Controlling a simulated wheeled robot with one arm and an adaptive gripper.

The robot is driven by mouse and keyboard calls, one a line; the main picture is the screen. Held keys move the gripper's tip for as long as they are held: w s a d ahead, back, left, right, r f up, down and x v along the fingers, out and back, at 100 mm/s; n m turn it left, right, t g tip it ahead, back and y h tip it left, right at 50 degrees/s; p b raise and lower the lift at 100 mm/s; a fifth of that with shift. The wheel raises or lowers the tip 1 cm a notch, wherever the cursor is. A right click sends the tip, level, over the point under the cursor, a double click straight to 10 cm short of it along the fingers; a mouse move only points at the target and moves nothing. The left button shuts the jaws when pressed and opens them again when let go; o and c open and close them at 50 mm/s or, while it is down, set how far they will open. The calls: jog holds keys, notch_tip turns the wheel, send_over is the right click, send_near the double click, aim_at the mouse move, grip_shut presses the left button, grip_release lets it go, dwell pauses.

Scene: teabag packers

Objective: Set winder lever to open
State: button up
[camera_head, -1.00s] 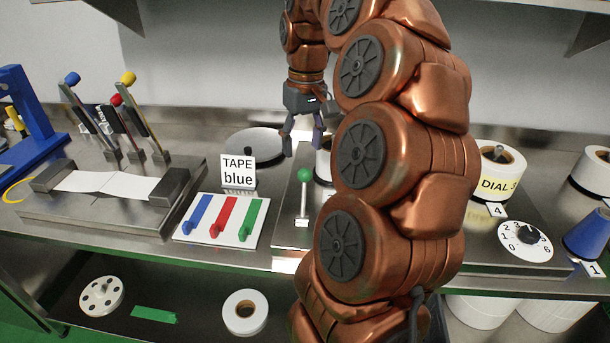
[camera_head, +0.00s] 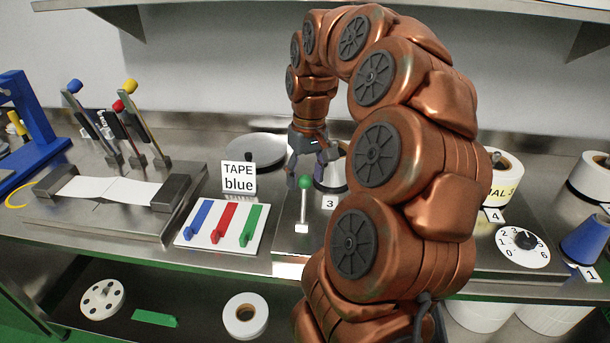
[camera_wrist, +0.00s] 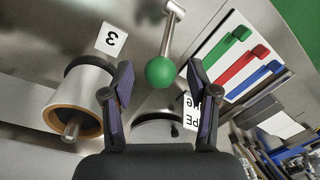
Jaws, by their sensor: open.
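The winder lever is a short metal rod with a green ball knob (camera_head: 305,182), standing near upright on a white base at the bench's front middle. My gripper (camera_head: 307,178) is open and points down, just behind and above the knob in the head view. In the wrist view the green knob (camera_wrist: 160,72) lies ahead of and between my two spread fingertips (camera_wrist: 160,80). The fingers do not appear to touch it. The lever rod (camera_wrist: 170,32) runs up from the knob to its base at the top of that view.
A white panel (camera_head: 262,212) with blue, red and green hooks lies left of the lever. A "TAPE blue" sign (camera_head: 239,178) and grey disc (camera_head: 258,147) stand behind it. A spool with card 3 (camera_head: 329,203) is close on the right. A dial (camera_head: 522,246) is farther right.

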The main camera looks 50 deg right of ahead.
jog(key=shift+f, duration=0.25)
jog(key=shift+c, duration=0.2)
grip_shut()
dwell(0.3)
